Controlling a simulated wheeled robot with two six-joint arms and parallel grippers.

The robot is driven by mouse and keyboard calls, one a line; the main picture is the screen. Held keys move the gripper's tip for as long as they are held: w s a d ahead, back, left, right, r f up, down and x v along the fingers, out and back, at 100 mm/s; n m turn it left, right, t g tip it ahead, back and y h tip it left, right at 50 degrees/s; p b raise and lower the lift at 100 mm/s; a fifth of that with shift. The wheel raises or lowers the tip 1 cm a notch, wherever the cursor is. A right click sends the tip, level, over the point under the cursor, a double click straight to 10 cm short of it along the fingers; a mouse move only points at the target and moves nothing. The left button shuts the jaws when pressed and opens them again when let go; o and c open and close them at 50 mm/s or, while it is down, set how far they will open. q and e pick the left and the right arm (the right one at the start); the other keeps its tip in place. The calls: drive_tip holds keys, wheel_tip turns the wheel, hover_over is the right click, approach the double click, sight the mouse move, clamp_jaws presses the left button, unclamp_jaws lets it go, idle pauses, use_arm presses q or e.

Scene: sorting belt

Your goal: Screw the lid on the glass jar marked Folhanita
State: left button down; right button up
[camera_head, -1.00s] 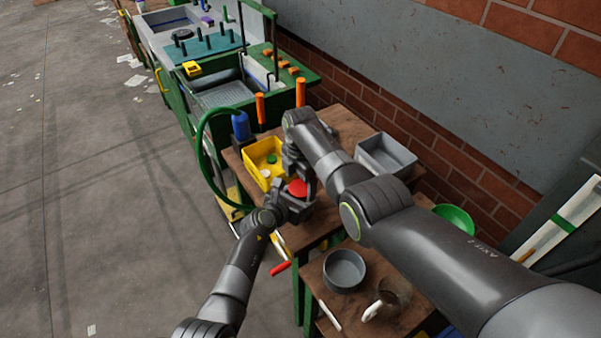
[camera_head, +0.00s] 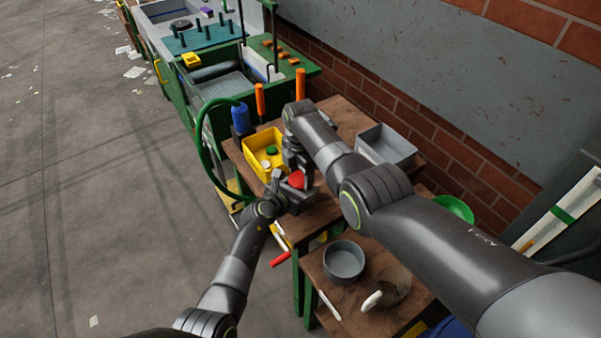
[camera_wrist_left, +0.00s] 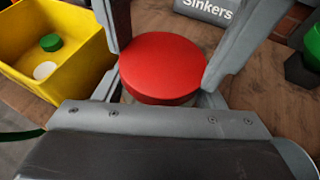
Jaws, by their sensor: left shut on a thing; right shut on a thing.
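The red lid (camera_head: 297,180) sits level on top of the glass jar, and in the left wrist view the lid (camera_wrist_left: 162,66) shows from above. Only a thin strip of the jar (camera_wrist_left: 188,102) shows under it; any marking is hidden. My left gripper (camera_head: 290,192) reaches in from the front and is shut on the jar below the lid. My right gripper (camera_head: 299,172) points down from above and is shut on the lid; its fingers show on both sides of the lid in the left wrist view (camera_wrist_left: 164,68).
A yellow bin (camera_head: 254,158) with green and white lids stands to the left. A grey bin (camera_head: 402,150) stands at the back right, marked Sinkers in the left wrist view (camera_wrist_left: 186,8). A grey bowl (camera_head: 328,262) and a glass container (camera_head: 398,284) stand on the nearer table.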

drive_tip(key=m, duration=0.5)
drive_tip(key=shift+m, duration=0.4)
drive_tip(key=o, duration=1.1)
drive_tip(key=shift+c, duration=0.2)
drive_tip(key=shift+r, duration=2.3)
drive_tip(key=shift+o, duration=0.4)
